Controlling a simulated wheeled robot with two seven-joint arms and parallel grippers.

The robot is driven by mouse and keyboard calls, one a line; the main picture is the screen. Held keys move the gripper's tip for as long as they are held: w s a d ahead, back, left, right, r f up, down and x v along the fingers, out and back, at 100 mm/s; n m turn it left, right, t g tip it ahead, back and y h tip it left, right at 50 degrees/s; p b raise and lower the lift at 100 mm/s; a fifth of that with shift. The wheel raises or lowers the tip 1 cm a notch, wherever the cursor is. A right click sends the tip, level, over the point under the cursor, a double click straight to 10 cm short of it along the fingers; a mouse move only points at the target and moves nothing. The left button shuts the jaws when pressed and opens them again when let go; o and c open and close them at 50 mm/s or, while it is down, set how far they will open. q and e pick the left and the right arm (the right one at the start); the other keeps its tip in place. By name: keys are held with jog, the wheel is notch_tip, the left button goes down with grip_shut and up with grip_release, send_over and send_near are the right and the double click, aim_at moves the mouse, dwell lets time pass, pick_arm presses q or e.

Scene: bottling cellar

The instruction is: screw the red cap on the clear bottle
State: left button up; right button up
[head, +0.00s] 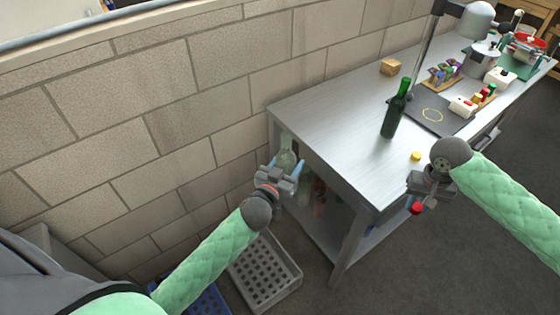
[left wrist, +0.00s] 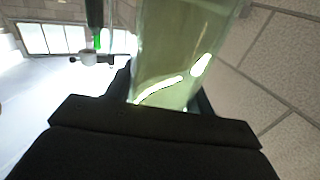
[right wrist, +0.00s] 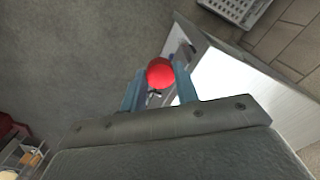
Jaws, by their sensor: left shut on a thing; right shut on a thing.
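The clear bottle (head: 287,155) is in my left gripper (head: 284,172), off the table's left end. In the left wrist view the clear bottle (left wrist: 180,50) fills the space between the fingers; its mouth is out of that view. The red cap (head: 416,208) is in my right gripper (head: 419,198), in front of the table's front edge. In the right wrist view the red cap (right wrist: 160,73) sits between the blue fingertips. Cap and bottle are far apart.
On the metal table (head: 330,115) stand a green bottle (head: 395,110), a yellow cap (head: 416,156), a wooden block (head: 391,67) and a dark mat (head: 430,117). A grey crate (head: 265,275) is on the floor below my left gripper. A block wall (head: 180,120) runs behind.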

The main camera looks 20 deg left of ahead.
pick_arm(q)
jog(key=w+d+m+g+h, duration=0.2)
jog(key=w+d+m+h, duration=0.1)
jog(key=d, duration=0.3)
jog(key=w+d+r+m+g+h, duration=0.1)
jog(key=w+d+m+g+h, duration=0.1)
jog(key=w+d+m+h, duration=0.1)
jog(key=shift+w+d+r+h, duration=0.15)
jog(key=shift+w+d+h, duration=0.65)
jog(key=shift+d+h, duration=0.6)
pick_arm(e)
jog(key=w+a+r+n, duration=0.1)
jog(key=w+a+r, duration=0.4)
jog(key=a+r, duration=0.3)
jog(key=w+a+r+n, duration=0.1)
jog(key=w+a+r, duration=0.35)
jog(key=r, duration=0.55)
jog(key=s+a+r+n, duration=0.1)
jog(key=a+r+n, duration=0.3)
jog(key=a, duration=1)
notch_tip(320, 180, up, 2)
jog(key=shift+a+r, duration=0.1)
jog(key=shift+a, duration=0.25)
